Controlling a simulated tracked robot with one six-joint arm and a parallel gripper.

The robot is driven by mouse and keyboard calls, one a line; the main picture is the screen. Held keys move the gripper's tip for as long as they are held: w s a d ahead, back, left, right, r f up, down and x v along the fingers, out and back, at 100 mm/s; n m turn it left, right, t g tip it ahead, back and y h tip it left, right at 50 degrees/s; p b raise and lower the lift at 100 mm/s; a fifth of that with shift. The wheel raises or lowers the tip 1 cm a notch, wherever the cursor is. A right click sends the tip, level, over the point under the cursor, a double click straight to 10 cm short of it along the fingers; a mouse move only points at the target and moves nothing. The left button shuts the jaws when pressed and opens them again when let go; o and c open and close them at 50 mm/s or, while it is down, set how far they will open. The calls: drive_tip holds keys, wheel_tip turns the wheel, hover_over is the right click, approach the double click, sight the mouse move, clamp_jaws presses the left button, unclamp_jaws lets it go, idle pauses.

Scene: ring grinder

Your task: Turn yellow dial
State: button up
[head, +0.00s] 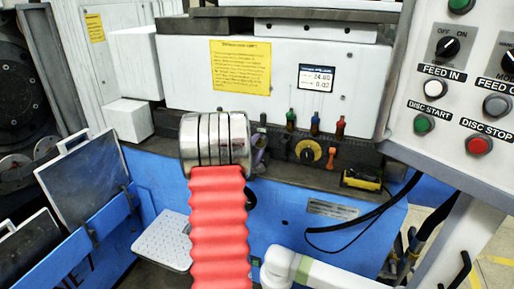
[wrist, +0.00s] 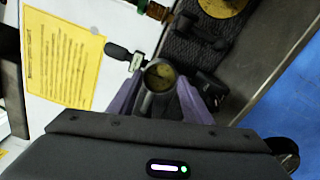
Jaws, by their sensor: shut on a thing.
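The yellow dial (head: 308,151), a round yellow disc with a dark centre, is on the dark machine panel in the head view. Part of it shows at the top edge of the wrist view (wrist: 222,5). My gripper (wrist: 160,92) has purple fingers on either side of a grey round post (wrist: 160,78) with a dull yellowish end, and is shut on it. The fingers are clear of the yellow dial. In the head view my gripper (head: 259,151) shows only as a small purple patch left of the dial, the rest hidden behind a silver cylinder.
Coloured handles, green (head: 291,119), blue (head: 315,122) and red (head: 340,127), stand above the dial. An orange knob (head: 331,158) is right of it. A black-handled lever (wrist: 118,52) lies close to the left finger. A yellow-black box (head: 362,180) sits farther right.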

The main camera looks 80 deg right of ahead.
drive_tip(key=shift+w+f+n, duration=0.1)
drive_tip(key=shift+f+n, duration=0.15)
drive_tip(key=shift+n, duration=0.35)
drive_tip(key=o, duration=1.1)
drive_tip(key=shift+r, duration=0.1)
drive_tip(key=shift+a, duration=0.1)
drive_tip(key=a, duration=0.9)
drive_tip(key=w+a, duration=0.1)
drive_tip(key=a, duration=0.3)
drive_tip(key=shift+w+a, duration=0.1)
drive_tip(key=shift+a, duration=0.2)
